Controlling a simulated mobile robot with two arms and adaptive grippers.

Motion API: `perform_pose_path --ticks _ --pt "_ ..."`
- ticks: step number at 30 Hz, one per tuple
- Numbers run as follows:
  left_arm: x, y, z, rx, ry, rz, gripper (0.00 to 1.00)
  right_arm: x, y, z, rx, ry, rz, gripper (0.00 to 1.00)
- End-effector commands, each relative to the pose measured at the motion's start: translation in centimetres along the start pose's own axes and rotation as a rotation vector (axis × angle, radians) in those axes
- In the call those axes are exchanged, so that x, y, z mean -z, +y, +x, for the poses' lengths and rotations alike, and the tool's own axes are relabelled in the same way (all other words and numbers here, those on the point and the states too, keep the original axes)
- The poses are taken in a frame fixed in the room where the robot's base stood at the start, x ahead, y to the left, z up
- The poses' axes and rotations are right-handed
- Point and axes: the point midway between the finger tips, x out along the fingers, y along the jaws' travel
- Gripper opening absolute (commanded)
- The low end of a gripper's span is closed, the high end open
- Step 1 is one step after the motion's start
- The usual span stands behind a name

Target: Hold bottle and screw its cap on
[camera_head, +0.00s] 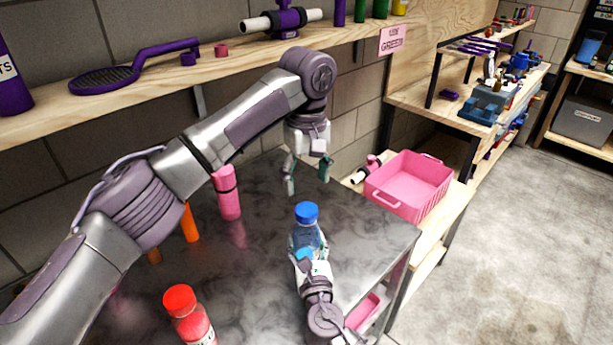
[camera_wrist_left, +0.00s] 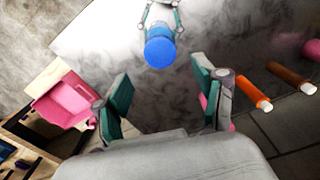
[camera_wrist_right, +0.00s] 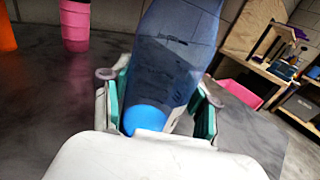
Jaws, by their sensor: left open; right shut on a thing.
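A clear blue bottle (camera_head: 307,238) stands roughly upright above the dark table, with a blue cap (camera_head: 306,212) on its top. I cannot tell how tightly the cap sits. My right gripper (camera_head: 309,256) is shut on the bottle's lower part. In the right wrist view the bottle body (camera_wrist_right: 178,55) rises between the fingers, with a lighter blue part low down; the cap is out of that view. My left gripper (camera_head: 307,182) is open and empty, above and behind the cap. In the left wrist view the cap (camera_wrist_left: 160,52) lies beyond the open fingers, apart from them.
A red-capped bottle (camera_head: 188,318) stands at the table's front left. A pink cylinder (camera_head: 228,195) and an orange one (camera_head: 190,222) stand near the wall. A pink crate (camera_head: 408,188) sits right of the table. A wooden shelf (camera_head: 130,87) runs along the wall.

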Motion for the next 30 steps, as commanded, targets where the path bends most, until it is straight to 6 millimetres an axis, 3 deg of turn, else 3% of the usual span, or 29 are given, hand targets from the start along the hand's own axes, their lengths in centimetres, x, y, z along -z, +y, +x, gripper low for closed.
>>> perform_pose_path --ticks 7,20,30 --pt "0.0 -0.1 -0.1 -0.005 0.001 -0.233 0.70 0.0 0.0 0.0 0.000 0.000 0.000 0.00" --pt "0.0 -0.1 0.0 -0.006 0.001 -0.259 0.70 0.0 0.0 0.0 0.000 0.000 0.000 0.00" --pt "0.0 0.0 4.3 -0.004 0.000 -0.257 0.70 0.0 0.0 0.0 0.000 0.000 0.000 0.00"
